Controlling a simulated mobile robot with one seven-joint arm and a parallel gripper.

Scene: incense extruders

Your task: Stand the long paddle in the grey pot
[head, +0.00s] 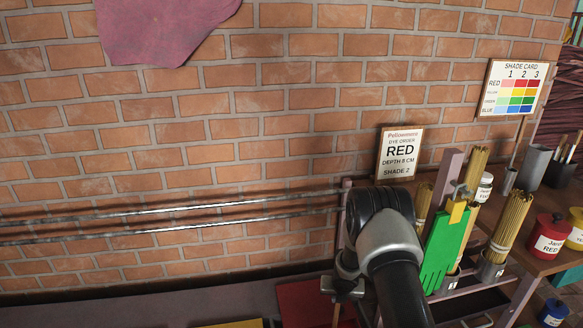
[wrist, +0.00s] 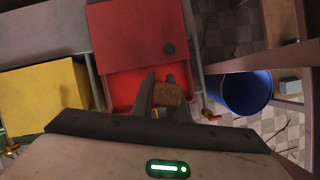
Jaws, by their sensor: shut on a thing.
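My gripper (head: 343,290) is at the lower middle of the head view, in front of the brick wall. In the wrist view its fingers (wrist: 168,84) are shut on a brown wooden piece (wrist: 170,95), seen end-on, which looks like the top of the long paddle. In the head view a thin brown shaft (head: 336,316) shows below the fingers; its lower end is out of frame. A grey pot (head: 534,166) stands on the wooden bench at the right, beside a dark pot of brushes (head: 562,170). My gripper is well left of it.
In the wrist view an open red vat (wrist: 150,86) lies below my gripper, with a yellow lid (wrist: 40,85) left and a blue bin (wrist: 246,93) right. Incense bundles (head: 510,225), a green glove (head: 442,250) and a red jar (head: 549,237) stand between my arm and the right side.

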